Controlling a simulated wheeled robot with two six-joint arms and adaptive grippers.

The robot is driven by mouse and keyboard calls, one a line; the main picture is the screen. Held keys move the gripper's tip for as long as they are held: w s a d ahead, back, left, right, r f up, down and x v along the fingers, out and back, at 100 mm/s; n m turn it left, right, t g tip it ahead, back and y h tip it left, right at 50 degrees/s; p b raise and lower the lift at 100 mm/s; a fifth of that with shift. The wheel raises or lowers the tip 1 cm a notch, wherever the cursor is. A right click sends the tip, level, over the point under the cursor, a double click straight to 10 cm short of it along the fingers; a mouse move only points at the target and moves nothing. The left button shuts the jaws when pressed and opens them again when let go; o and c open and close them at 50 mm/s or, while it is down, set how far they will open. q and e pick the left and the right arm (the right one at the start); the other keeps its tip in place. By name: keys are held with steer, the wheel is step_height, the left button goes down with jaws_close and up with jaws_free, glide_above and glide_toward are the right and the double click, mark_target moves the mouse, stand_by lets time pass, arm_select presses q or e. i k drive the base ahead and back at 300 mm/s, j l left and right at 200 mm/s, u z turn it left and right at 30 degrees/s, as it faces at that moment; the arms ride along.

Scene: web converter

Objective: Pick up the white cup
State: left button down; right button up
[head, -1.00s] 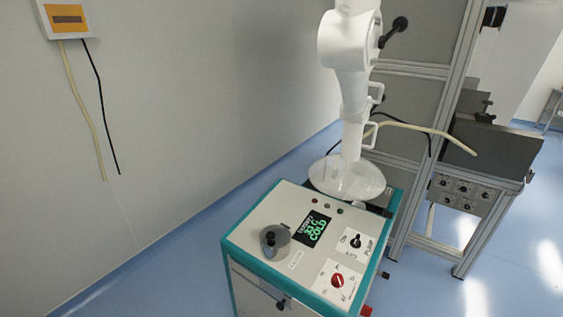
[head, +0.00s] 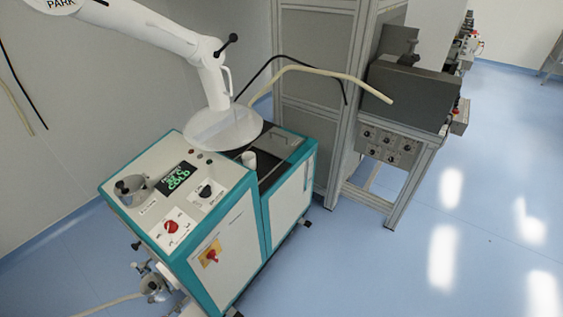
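The cup's details are too small to make out. Neither of my grippers is in the head view.
A grey metal pot (head: 130,190) sits at the panel's left, near the display (head: 177,177) reading COLD. A metal-framed machine (head: 405,100) stands at the back right. Pipe fittings (head: 150,285) show at the lower left. Blue floor is free on the right.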

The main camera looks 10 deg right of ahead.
mark_target(249, 157)
steer(key=u, duration=0.5)
steer(key=i+l+u, duration=0.15)
steer(key=l+u, duration=1.2)
steer(key=l, duration=0.15)
